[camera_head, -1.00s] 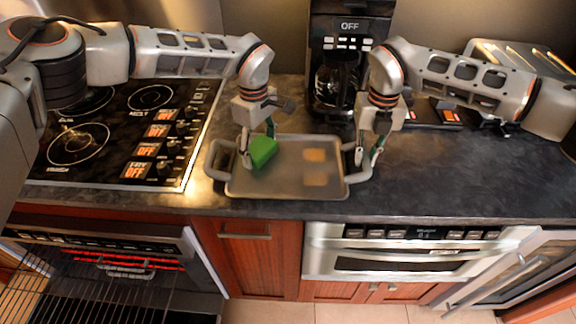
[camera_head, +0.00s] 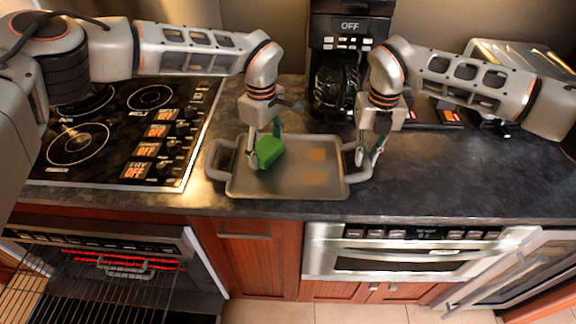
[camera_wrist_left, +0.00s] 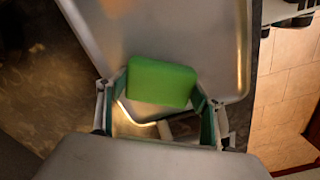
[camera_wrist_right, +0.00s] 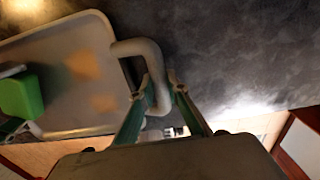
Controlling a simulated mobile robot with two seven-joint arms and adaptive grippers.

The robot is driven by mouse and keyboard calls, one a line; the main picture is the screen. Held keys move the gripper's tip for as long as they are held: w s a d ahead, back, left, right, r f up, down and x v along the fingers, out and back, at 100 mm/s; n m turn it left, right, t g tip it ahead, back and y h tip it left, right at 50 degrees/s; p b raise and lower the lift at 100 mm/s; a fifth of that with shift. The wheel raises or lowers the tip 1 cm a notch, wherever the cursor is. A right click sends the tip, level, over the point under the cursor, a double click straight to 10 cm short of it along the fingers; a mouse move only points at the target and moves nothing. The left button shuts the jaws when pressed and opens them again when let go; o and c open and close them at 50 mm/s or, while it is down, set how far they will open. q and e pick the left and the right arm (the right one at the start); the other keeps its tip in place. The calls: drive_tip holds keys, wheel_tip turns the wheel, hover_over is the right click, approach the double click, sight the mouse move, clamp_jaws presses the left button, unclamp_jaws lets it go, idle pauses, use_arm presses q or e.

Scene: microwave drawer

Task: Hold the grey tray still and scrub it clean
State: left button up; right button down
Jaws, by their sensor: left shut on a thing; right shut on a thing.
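The grey tray (camera_head: 290,184) lies flat on the dark counter, with a loop handle at each end. Two faint orange-brown stains show on its right half, the upper stain (camera_head: 316,154) and the lower one (camera_head: 315,178). My left gripper (camera_head: 264,152) is shut on a green sponge (camera_head: 270,152), held at the tray's left part; the sponge also fills the jaws in the left wrist view (camera_wrist_left: 160,82). I cannot tell how firmly it touches the tray. My right gripper (camera_head: 369,158) is shut on the tray's right handle, which shows in the right wrist view (camera_wrist_right: 152,70).
A black cooktop (camera_head: 120,130) is left of the tray. A coffee maker (camera_head: 345,60) stands behind it, and a toaster (camera_head: 520,65) is at the back right. The counter right of the tray (camera_head: 460,180) is clear. An open oven with a rack (camera_head: 90,270) is below left.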

use_arm(q)
drive_tip(key=shift+s+d, duration=0.45)
drive_tip(key=shift+d, duration=0.6)
drive_tip(key=shift+s+d, duration=0.45)
drive_tip(key=shift+d, duration=0.55)
drive_tip(key=shift+s+d, duration=0.45)
drive_tip(key=shift+d, duration=0.6)
drive_tip(key=shift+r, duration=2.8)
drive_tip(key=shift+a, duration=0.1)
drive_tip(key=shift+a, duration=4.45)
drive_tip(key=shift+d, duration=0.1)
approach(289, 166)
drive_tip(key=shift+s+d+f, duration=0.2)
drive_tip(key=shift+s+d, duration=0.75)
drive_tip(key=shift+d, duration=0.05)
drive_tip(key=shift+s+d+f, duration=0.15)
drive_tip(key=shift+s+d, duration=0.8)
